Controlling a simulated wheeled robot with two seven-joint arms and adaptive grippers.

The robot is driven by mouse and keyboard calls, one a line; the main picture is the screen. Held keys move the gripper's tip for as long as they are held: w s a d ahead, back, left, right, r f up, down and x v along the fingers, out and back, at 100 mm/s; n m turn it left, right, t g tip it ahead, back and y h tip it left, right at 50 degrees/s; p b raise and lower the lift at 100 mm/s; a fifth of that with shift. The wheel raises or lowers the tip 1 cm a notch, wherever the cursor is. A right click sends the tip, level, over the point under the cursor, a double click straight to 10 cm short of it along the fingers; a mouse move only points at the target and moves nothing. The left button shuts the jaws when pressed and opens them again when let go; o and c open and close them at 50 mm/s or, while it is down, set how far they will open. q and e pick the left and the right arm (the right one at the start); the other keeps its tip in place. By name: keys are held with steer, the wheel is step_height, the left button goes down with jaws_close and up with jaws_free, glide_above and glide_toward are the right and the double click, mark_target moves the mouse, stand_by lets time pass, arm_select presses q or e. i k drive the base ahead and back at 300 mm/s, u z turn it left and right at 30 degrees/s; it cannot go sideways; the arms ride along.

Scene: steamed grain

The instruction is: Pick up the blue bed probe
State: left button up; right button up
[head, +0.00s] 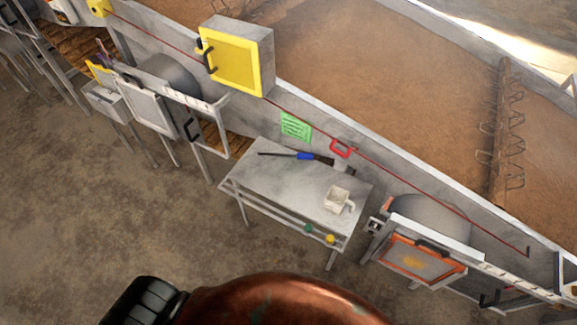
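The blue bed probe (305,156) lies on the grey metal table (268,178), near its back edge. Its middle is blue, with a thin dark rod reaching left and a darker part reaching right towards the wall. Neither of my grippers is in view, so whether they are open or shut does not show.
A white mug-like container (337,200) stands at the table's right. A yellow-fronted box (236,60) and a green note (296,127) are on the long trough wall. An orange-framed panel (422,260) stands right of the table. The floor (130,220) left of the table is clear.

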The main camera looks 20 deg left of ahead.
mark_target(285, 155)
steer(key=k, duration=0.2)
steer(key=u, duration=1.05)
